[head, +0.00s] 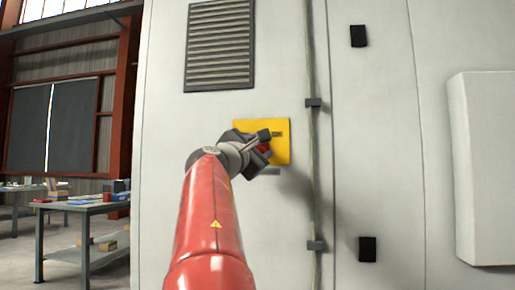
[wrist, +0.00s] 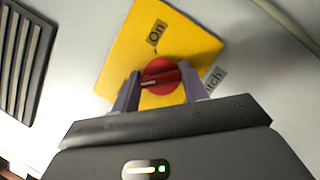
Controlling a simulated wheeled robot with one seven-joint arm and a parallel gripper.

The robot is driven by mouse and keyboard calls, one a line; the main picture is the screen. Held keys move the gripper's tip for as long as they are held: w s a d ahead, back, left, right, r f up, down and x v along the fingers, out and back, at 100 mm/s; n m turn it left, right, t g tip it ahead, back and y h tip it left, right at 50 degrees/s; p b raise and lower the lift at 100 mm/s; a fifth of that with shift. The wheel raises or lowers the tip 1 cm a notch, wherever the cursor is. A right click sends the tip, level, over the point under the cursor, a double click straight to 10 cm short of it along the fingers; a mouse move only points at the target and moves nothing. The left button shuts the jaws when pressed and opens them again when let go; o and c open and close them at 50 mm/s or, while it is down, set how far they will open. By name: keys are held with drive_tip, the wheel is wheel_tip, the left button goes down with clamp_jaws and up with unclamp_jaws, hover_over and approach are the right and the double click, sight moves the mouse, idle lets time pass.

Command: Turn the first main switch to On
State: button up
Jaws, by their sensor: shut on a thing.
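The main switch is a round red knob (wrist: 160,76) with a raised grip on a yellow plate (wrist: 118,62). In the wrist view an "On" label (wrist: 156,32) with a small tick lies above the knob. A white mark on the grip points left, away from the tick. My gripper (wrist: 160,86) is shut on the knob, one finger at each side. In the head view my gripper (head: 262,147) covers most of the knob, and the plate (head: 281,128) shows behind it. A label at right in the wrist view is partly hidden; only "itch" is readable.
The plate sits on a pale cabinet wall (head: 225,235). A louvred vent (head: 219,45) is above it and a vertical conduit (head: 313,175) runs to its right. A workbench (head: 75,208) with boxes stands at far left.

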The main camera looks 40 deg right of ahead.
drive_tip(key=shift+m, duration=0.3)
drive_tip(key=m+g+p, duration=0.1)
drive_tip(key=m, duration=0.2)
drive_tip(key=m+g+y+p, duration=0.1)
drive_tip(key=m+p, duration=0.1)
drive_tip(key=m, duration=0.1)
drive_tip(key=m+g+y+p, duration=0.1)
drive_tip(key=m, duration=0.2)
drive_tip(key=shift+r+m, duration=0.2)
drive_tip(key=shift+m, duration=0.1)
drive_tip(key=m+y+p, duration=0.1)
drive_tip(key=m+y, duration=0.1)
drive_tip(key=m, duration=0.1)
drive_tip(key=shift+d+m, duration=0.1)
drive_tip(key=shift+m, duration=0.2)
drive_tip(key=shift+f+m+y, duration=0.1)
drive_tip(key=shift+m+y, duration=0.7)
drive_tip(key=shift+m, duration=0.7)
drive_tip(key=o, duration=1)
